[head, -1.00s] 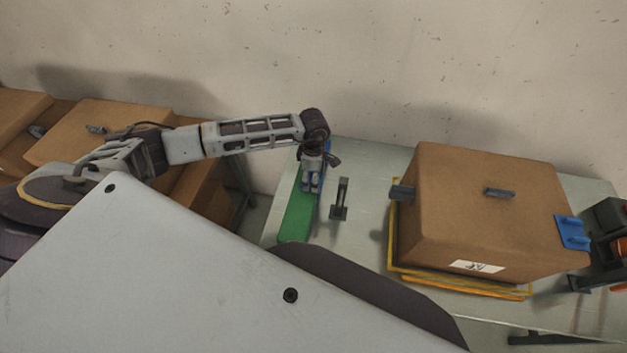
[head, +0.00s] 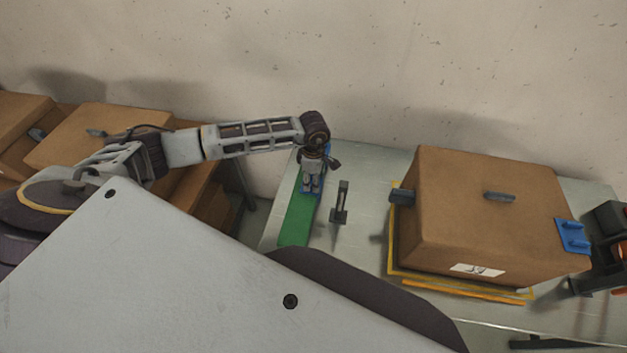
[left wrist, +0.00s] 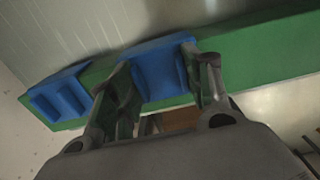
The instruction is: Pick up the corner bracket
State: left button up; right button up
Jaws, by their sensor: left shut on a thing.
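A blue corner bracket (left wrist: 160,68) lies on a green strip (head: 298,222) on the table. In the left wrist view my left gripper (left wrist: 164,80) has one finger on each side of this bracket, shut on it. In the head view the gripper (head: 311,186) points down over the strip, and its body hides most of the bracket. A second blue bracket (left wrist: 58,98) lies on the strip to the left in the left wrist view, apart from the fingers. My right gripper is not clearly in view.
A large brown box (head: 480,225) stands on the table to the right, with a blue bracket (head: 572,236) on its right corner. A small dark upright part (head: 341,205) stands between strip and box. Dark equipment (head: 607,245) is at the right edge. More boxes (head: 95,140) are at the left.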

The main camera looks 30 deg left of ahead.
pick_arm(q)
notch_tip(320, 180, up, 10)
jog(key=b, duration=0.1)
jog(key=shift+f+b, duration=0.15)
jog(key=shift+b, duration=0.25)
jog(key=shift+s+r+p, duration=0.1)
jog(key=shift+r+p, duration=0.25)
jog(key=shift+p, duration=0.15)
dwell(0.4)
